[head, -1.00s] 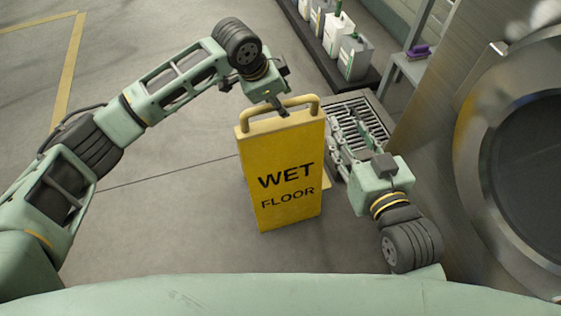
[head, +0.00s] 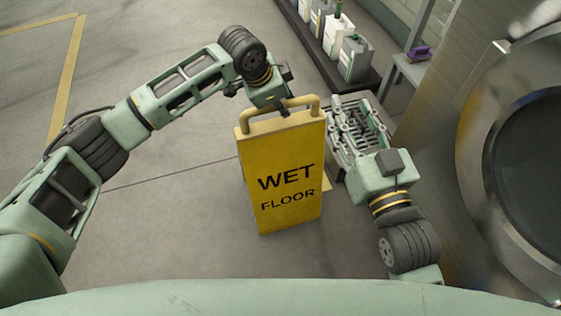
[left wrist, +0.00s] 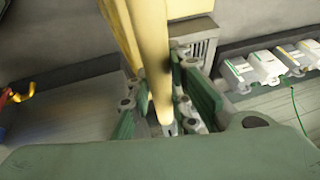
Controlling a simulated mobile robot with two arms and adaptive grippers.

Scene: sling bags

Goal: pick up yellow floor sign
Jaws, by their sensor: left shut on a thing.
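The yellow floor sign (head: 283,170), marked "WET FLOOR", stands upright in the middle of the head view with its handle at the top. My left gripper (head: 284,108) is at that handle and shut on it. In the left wrist view the sign's yellow handle (left wrist: 160,100) runs between the two green fingers of the left gripper (left wrist: 158,122). My right gripper (head: 358,128) is just right of the sign, above the floor grate, with its fingers spread and nothing seen between them. The sign's base is partly hidden behind its front panel.
A metal floor grate (head: 360,103) lies behind the right gripper. Several white containers (head: 330,40) stand on a dark low platform at the back. A large round metal machine door (head: 490,150) closes off the right side. Open grey floor (head: 160,220) lies to the left.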

